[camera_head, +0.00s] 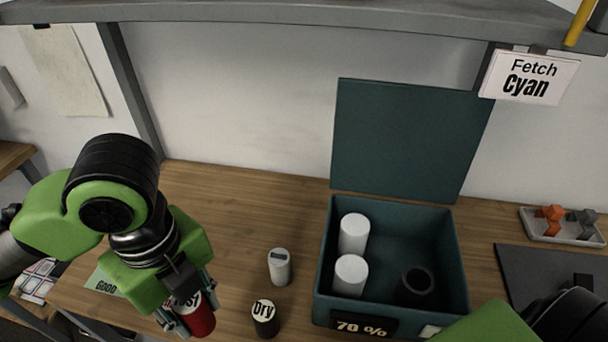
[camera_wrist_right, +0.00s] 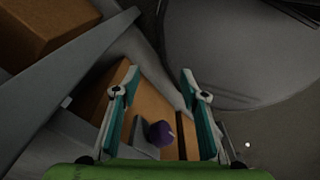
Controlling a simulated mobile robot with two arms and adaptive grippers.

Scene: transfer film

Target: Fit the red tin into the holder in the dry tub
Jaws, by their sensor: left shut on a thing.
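The red tin (camera_head: 202,320) is at the lower left of the head view, in my left gripper (camera_head: 188,308). The gripper is shut on it; its lid, with partly hidden lettering, shows between the fingers. An open dark teal tub (camera_head: 452,245) with a raised lid stands right of centre, with "70 %" on its front. Inside it are two white cylinders and a dark round holder (camera_head: 417,282) that looks empty. My right gripper (camera_wrist_right: 160,78) is open in the right wrist view, with nothing between its fingertips.
A black tin marked "Dry" (camera_head: 264,314) and a white-grey canister (camera_head: 279,266) stand between my left gripper and the tub. A tray (camera_head: 562,232) with orange and grey pieces lies at the right. A "Fetch Cyan" sign (camera_head: 528,77) hangs from the shelf. A purple object (camera_wrist_right: 160,133) shows in the wrist view.

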